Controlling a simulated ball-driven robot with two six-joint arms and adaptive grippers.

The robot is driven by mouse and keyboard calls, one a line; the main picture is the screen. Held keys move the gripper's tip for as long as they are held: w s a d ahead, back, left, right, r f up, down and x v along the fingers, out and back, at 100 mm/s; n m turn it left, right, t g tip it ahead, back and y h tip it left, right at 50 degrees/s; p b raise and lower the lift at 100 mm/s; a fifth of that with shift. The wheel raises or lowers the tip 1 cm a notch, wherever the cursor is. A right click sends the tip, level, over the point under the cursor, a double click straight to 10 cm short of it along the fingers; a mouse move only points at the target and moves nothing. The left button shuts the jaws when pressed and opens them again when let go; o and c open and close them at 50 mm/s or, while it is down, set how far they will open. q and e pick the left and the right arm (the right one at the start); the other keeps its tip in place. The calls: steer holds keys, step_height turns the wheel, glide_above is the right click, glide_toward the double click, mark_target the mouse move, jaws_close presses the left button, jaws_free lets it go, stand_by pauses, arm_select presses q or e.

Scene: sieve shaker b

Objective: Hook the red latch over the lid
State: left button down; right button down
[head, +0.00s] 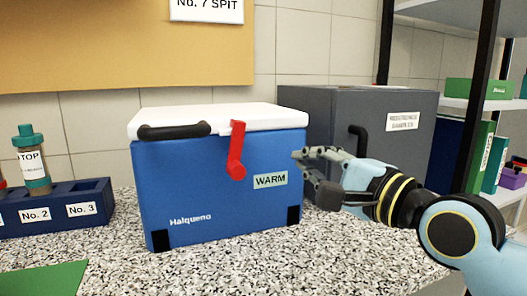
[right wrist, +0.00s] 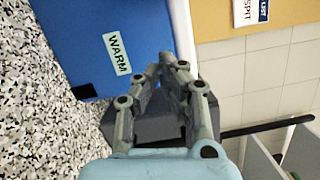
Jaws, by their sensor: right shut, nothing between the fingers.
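The red latch (head: 236,150) is on the front of the blue cooler (head: 200,185), right of its middle. It stands upright, with its upper end at the front edge of the white lid (head: 220,118); I cannot tell whether it is hooked. The lid lies on the cooler and looks shut. My right gripper (head: 298,154) is shut and empty near the cooler's right front corner, right of the latch and apart from it. In the right wrist view the shut fingers (right wrist: 165,58) are near the blue wall (right wrist: 95,30) with the WARM label; the latch is not in that view. My left gripper is not in view.
A dark grey cabinet (head: 325,105) with a black handle stands right behind the cooler. A blue rack (head: 60,218) with a teal-capped bottle (head: 32,160) is at the left. A shelf unit (head: 470,102) stands at the right. The speckled counter (head: 300,260) is clear in front.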

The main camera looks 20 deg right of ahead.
mark_target(237, 149)
steer(key=x, duration=0.7)
steer(key=shift+w+b, duration=0.35)
steer(key=shift+w, duration=0.1)
steer(key=shift+s+a+r, duration=0.15)
steer(key=shift+a, duration=0.95)
steer(key=shift+a+r, duration=0.1)
steer(key=shift+a, duration=0.65)
steer(key=shift+s, duration=0.1)
steer(key=a+r+n+p, duration=0.1)
steer(key=p, duration=0.3)
steer(key=shift+a, duration=0.15)
